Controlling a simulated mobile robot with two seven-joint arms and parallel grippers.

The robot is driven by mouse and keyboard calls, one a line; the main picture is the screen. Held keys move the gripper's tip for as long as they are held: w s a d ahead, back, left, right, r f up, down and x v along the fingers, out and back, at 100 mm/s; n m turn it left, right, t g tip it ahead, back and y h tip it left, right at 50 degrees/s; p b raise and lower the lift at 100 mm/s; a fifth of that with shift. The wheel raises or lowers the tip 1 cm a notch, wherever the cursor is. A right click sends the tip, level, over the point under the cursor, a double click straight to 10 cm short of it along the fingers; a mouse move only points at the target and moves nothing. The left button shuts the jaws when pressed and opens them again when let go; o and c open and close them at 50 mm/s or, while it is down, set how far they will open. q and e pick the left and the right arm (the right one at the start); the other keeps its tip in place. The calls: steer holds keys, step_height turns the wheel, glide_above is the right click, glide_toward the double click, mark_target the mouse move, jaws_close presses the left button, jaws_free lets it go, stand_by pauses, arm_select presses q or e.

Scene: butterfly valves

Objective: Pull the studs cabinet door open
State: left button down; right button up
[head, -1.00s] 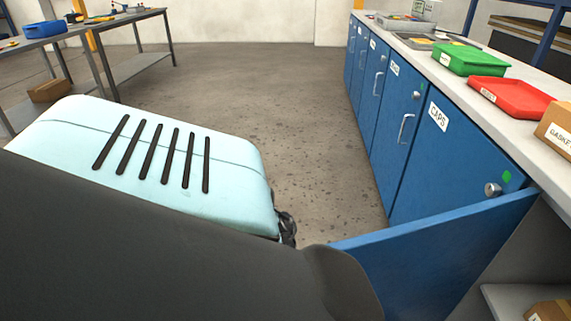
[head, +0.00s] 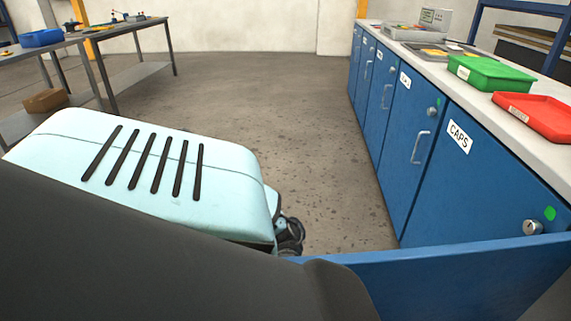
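An opened blue cabinet door (head: 470,277) stands out from the cabinet row across the lower right of the head view, with its top edge toward me. No label shows on the side I see, so I cannot read whether it is the studs door. Its handle is not visible. The dark grey part of my body at lower left overlaps its left end.
The closed CAPS cabinet door (head: 480,175) with a key lock (head: 532,228) is just beyond the open door. A green tray (head: 490,75) and a red tray (head: 535,115) sit on the counter. Grey floor (head: 320,150) is clear ahead; a workbench (head: 125,35) stands far left.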

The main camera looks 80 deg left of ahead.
arm_select(q)
steer(key=shift+a, duration=0.3)
steer(key=c, duration=1.7)
jaws_free()
steer(key=b+v, duration=0.1)
steer(key=v, duration=0.6)
steer(key=shift+w+a, duration=0.1)
steer(key=shift+a, duration=0.3)
